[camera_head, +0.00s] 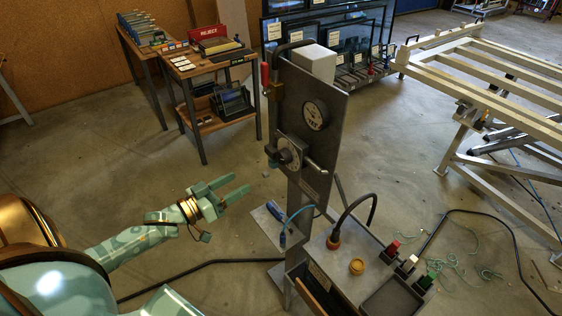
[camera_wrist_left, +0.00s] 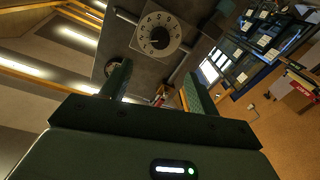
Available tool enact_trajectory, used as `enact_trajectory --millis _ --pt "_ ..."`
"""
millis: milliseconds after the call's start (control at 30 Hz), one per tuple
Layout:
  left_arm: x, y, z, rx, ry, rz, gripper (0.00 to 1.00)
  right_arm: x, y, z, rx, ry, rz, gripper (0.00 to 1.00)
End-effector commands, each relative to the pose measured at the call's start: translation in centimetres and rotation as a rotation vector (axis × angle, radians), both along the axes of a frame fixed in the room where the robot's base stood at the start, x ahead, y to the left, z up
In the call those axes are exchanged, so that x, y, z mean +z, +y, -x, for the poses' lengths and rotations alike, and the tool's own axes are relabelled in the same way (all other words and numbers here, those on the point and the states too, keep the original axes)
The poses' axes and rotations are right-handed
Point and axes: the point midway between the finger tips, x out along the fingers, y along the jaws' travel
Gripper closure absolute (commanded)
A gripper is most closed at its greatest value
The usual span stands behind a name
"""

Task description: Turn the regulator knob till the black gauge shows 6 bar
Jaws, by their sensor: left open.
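The regulator knob (camera_head: 288,157) sits low on the grey upright panel, on a pale scale ring. The round gauge (camera_head: 316,114) is above it to the right; its needle reading is too small to tell. My left gripper (camera_head: 241,183) is open and empty, left of and apart from the knob, with its fingers toward the panel. In the left wrist view the knob (camera_wrist_left: 157,35) with its marked ring shows beyond the open fingers (camera_wrist_left: 157,70). A dark gauge (camera_wrist_left: 114,67) is partly hidden by the left finger. My right gripper is not in view.
A metal rod (camera_head: 316,166) sticks out beside the knob. A red handle (camera_head: 265,75) is at the panel's upper left. A bench box (camera_head: 345,265) with cables and coloured buttons stands below. A side table (camera_head: 207,65) is behind; floor between is clear.

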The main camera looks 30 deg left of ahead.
Motion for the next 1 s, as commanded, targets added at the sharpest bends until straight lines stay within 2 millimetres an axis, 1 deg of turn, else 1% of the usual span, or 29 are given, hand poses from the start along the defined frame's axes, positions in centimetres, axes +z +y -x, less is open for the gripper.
enact_trajectory --millis 33,133,300,400,500,600,700,1000 --pt "0.1 -0.4 -1.1 -0.001 -0.005 0.002 0.39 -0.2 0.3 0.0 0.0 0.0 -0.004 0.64" --pt "0.1 -1.2 -3.6 0.0 -0.005 0.0 0.39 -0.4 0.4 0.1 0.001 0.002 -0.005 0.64" --pt "0.0 -2.5 -7.8 0.002 -0.004 -0.001 0.39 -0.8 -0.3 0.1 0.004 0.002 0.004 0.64" --pt "0.0 -3.3 -9.9 0.001 -0.002 0.0 0.39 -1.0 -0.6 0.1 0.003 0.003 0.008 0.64" --pt "0.0 -3.8 -11.5 0.001 -0.002 -0.003 0.39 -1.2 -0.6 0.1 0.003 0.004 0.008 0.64" --pt "-0.1 -4.2 -12.6 0.002 0.0 -0.001 0.39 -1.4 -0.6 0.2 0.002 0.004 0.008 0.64" --pt "0.0 -4.4 -13.2 0.002 0.0 -0.003 0.39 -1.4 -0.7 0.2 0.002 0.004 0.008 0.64" --pt "0.0 -4.5 -13.4 0.002 0.002 -0.004 0.39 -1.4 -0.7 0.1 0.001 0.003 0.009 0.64"
